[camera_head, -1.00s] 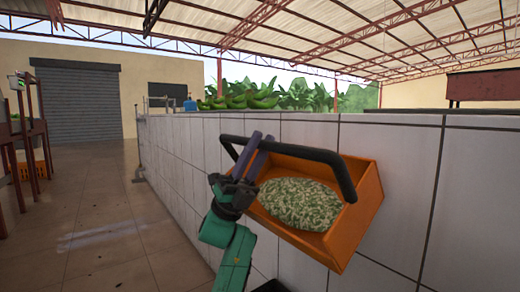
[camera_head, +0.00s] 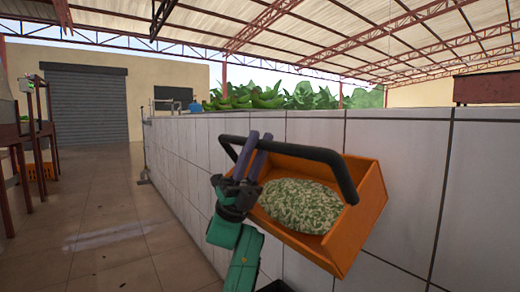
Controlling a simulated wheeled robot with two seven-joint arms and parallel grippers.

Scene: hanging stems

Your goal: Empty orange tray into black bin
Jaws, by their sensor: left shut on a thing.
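The orange tray (camera_head: 356,222) is held up in front of the white tiled wall, tilted, with its open side facing me. A heap of speckled green and white bits (camera_head: 300,205) lies in it. My left gripper (camera_head: 247,155) is shut on the tray's black handle (camera_head: 290,147), near the handle's left end. The dark edge of something (camera_head: 272,286) shows at the bottom of the view; I cannot tell whether it is the black bin. My right gripper is not in view.
The white tiled wall (camera_head: 420,150) runs along the right side, with green bananas (camera_head: 250,99) behind its top. The tiled floor (camera_head: 110,220) on the left is open. Tables (camera_head: 30,140) and an orange crate (camera_head: 42,170) stand at the far left.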

